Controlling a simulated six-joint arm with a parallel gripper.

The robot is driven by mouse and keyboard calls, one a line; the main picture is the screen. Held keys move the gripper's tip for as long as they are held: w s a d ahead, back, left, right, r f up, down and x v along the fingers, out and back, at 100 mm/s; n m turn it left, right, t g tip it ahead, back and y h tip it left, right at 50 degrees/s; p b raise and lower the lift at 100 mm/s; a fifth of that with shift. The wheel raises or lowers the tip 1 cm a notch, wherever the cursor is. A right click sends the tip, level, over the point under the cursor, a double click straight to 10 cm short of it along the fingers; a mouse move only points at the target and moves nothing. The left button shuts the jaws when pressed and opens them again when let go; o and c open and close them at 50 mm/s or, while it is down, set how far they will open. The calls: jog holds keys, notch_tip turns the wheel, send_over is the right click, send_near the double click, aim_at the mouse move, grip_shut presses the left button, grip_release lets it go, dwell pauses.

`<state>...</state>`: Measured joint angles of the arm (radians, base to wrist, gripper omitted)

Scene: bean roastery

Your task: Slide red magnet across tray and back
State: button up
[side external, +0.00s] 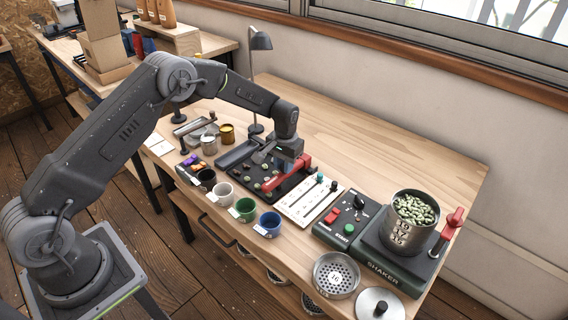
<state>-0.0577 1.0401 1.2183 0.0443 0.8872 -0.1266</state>
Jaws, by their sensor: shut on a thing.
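The red magnet (284,176) is a red bar lying across the right part of the dark tray (240,152). Its far end is a raised block near the tray's right edge. My gripper (287,163) points down over the tray and is shut on the red magnet's upper part. The fingertips are small and partly hidden by the gripper body. Several small greenish-brown pieces (248,166) lie on the tray to the left of the magnet.
Several cups stand in front of the tray, including a green cup (244,209) and a blue cup (269,223). A white slider panel (309,200) and a shaker (388,256) with a bean-filled canister (411,222) stand to the right. A lamp (258,42) stands behind. The table's back right is clear.

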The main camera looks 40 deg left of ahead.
grip_shut()
jog(key=a, duration=2.2)
jog(key=shift+a, duration=0.1)
jog(key=shift+o, duration=2.1)
grip_release()
jog(key=shift+a, duration=0.1)
jog(key=o, duration=0.3)
jog(key=shift+d+r, duration=0.1)
jog(key=shift+d, duration=0.1)
notch_tip(320, 180, up, 14)
jog(key=shift+d, duration=0.2)
